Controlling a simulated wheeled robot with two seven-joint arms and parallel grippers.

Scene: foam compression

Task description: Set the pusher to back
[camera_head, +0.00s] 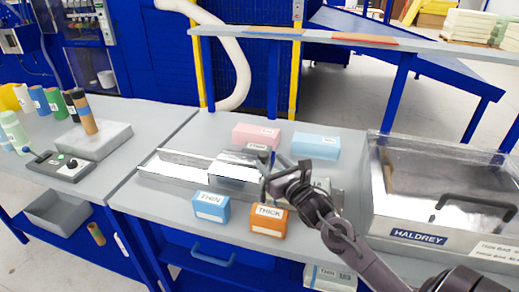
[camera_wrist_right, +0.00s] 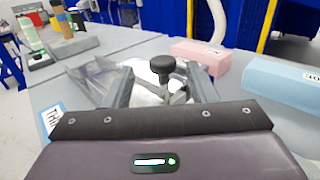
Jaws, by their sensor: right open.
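The pusher is part of a shiny metal channel fixture (camera_head: 180,168) on the grey table in the head view. Its black knob (camera_wrist_right: 162,68) stands upright in the middle of the right wrist view. My right gripper (camera_head: 273,170) reaches in from the right over the fixture's right part. In the right wrist view its two fingers (camera_wrist_right: 163,88) are apart, one on each side of the knob. I cannot tell whether they touch it. The gripper hides part of the fixture's right end. My left gripper is not in view.
A pink block (camera_head: 256,135) and a light blue block (camera_head: 315,146) lie behind the fixture. A blue THIN block (camera_head: 211,207) and an orange THICK block (camera_head: 269,221) are in front. A metal HALDREY bin (camera_head: 420,237) stands at right. A shelf (camera_head: 350,42) spans the back.

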